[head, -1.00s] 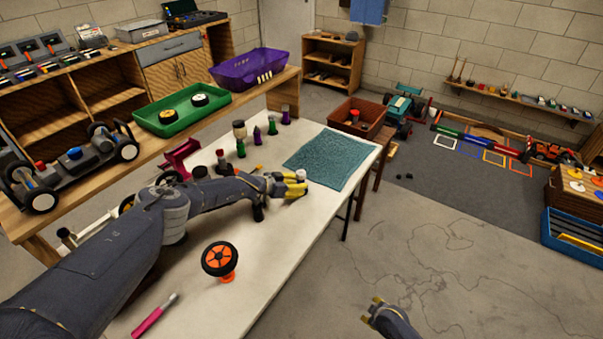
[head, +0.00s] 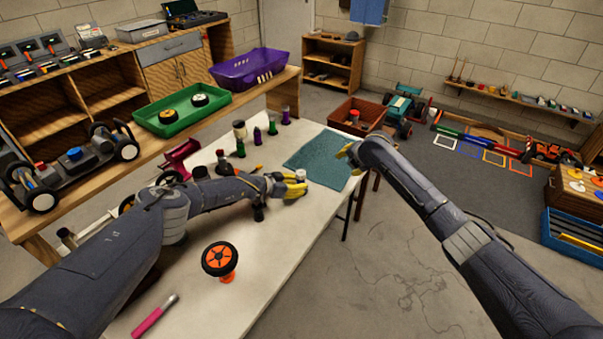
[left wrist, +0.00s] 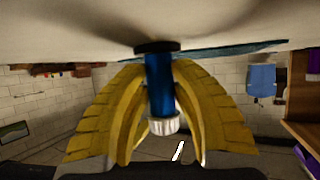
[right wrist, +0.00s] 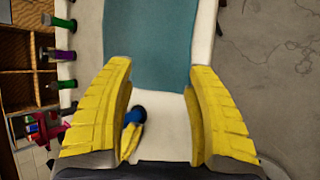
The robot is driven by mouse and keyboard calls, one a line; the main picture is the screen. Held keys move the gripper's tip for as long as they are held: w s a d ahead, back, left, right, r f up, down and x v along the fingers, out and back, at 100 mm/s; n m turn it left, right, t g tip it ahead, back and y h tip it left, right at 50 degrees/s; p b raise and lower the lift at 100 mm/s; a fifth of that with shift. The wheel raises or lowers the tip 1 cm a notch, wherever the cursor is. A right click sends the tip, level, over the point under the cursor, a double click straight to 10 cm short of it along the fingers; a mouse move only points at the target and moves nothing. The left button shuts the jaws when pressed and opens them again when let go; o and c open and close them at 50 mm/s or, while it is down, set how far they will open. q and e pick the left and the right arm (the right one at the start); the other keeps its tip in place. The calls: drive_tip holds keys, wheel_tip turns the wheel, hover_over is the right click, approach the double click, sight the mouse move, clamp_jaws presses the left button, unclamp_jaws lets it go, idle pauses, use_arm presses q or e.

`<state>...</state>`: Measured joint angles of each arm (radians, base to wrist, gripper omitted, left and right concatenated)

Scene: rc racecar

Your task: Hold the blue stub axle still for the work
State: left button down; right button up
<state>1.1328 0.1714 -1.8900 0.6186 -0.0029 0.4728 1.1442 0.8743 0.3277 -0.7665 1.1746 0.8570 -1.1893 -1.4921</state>
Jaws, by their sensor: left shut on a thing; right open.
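The blue stub axle (left wrist: 159,82) stands between the yellow fingers of my left gripper (left wrist: 160,64), which is shut on it. It has a black base (left wrist: 157,47) at the table and a ribbed white cap (left wrist: 163,124). In the head view the fingers of my left gripper (head: 291,187) mostly hide it; the white cap (head: 300,174) shows. My right gripper (head: 346,152) is open and empty above the far right table edge, near the teal mat. In the right wrist view a small blue part (right wrist: 134,115) shows between and beyond the open fingers (right wrist: 160,70).
The teal mat (head: 322,158) lies at the table's far end. Green and purple bottles (head: 272,126) stand left of it. An orange-hubbed wheel (head: 219,258) and a pink-handled tool (head: 155,317) are nearer. Green (head: 182,107) and purple (head: 250,68) trays sit on the shelf behind.

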sight(301, 173)
drive_tip(key=shift+s+a+r+n+g, duration=1.05)
drive_tip(key=shift+s+a+r+n, duration=0.6)
drive_tip(key=shift+a+n, duration=2.1)
drive_tip(key=shift+s+a+r+n+g, duration=1.2)
drive_tip(key=shift+a+r+n, duration=0.65)
drive_tip(key=shift+a+n, duration=1.9)
drive_tip(key=shift+m, duration=0.4)
drive_tip(key=x, duration=1.1)
drive_tip(key=shift+a+r, duration=0.15)
drive_tip(key=shift+a, duration=0.25)
clamp_jaws()
